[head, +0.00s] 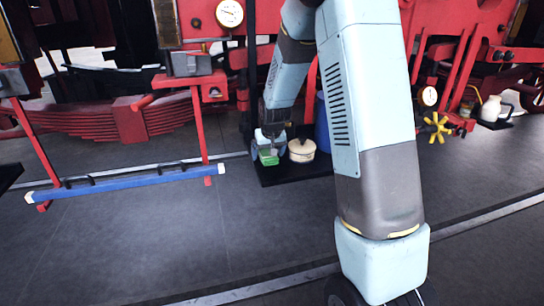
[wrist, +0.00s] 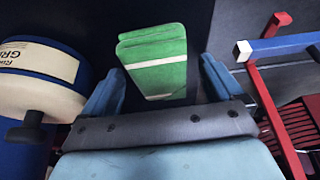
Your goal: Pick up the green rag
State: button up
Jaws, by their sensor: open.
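The green rag (wrist: 157,72) is folded and has pale stripes. It lies on a dark surface, between and just beyond my fingers in the wrist view. In the head view a small part of the green rag (head: 268,158) shows below my gripper, on the dark tray (head: 285,177). My gripper (wrist: 160,84) is open, with one blue finger on each side of the rag's near end and nothing held. I cannot tell its height above the rag. In the head view my gripper (head: 269,145) is small and partly blends with things behind.
A cream round tin (head: 302,150) stands close beside the rag; a round tin with a "GR" label (wrist: 38,65) is left of my gripper. A blue bar on red legs (head: 125,186) stands to the left. A blue container (head: 322,125) is behind. The front floor is clear.

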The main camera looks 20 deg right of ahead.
aim_at(267, 150)
jog(key=c, duration=1.1)
jog(key=shift+o, duration=0.2)
jog(key=shift+r, duration=0.5)
notch_tip(267, 150, up, 3)
jog(key=shift+f, duration=0.1)
jog(key=s+a+r, duration=0.1)
jog(key=s+r, duration=0.8)
jog(key=s, duration=0.5)
jog(key=shift+a+r, duration=0.2)
